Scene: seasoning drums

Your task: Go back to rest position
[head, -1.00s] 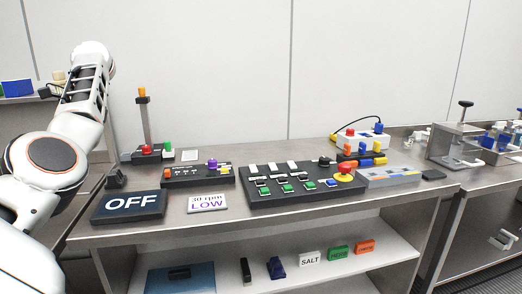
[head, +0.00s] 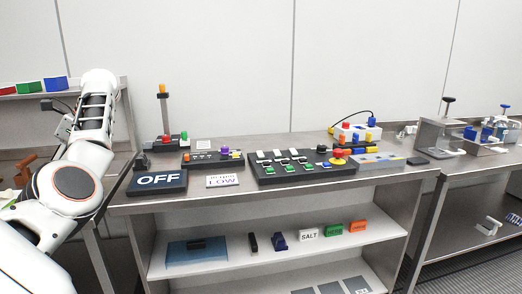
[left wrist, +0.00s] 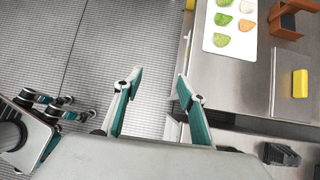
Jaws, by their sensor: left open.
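My left gripper (left wrist: 154,92) shows in the left wrist view, its two fingers spread apart with nothing between them. It hangs over the grey grated floor, just left of a metal table edge. In the head view my left arm rises along the left side; its gripper is not clearly visible there.
A metal workbench holds an OFF sign (head: 157,181), a black button panel (head: 300,169) and several control boxes. A shelf below carries labelled blocks (head: 308,234). In the left wrist view, a white board (left wrist: 230,26) with several slices and a yellow block (left wrist: 300,83) lie on a table.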

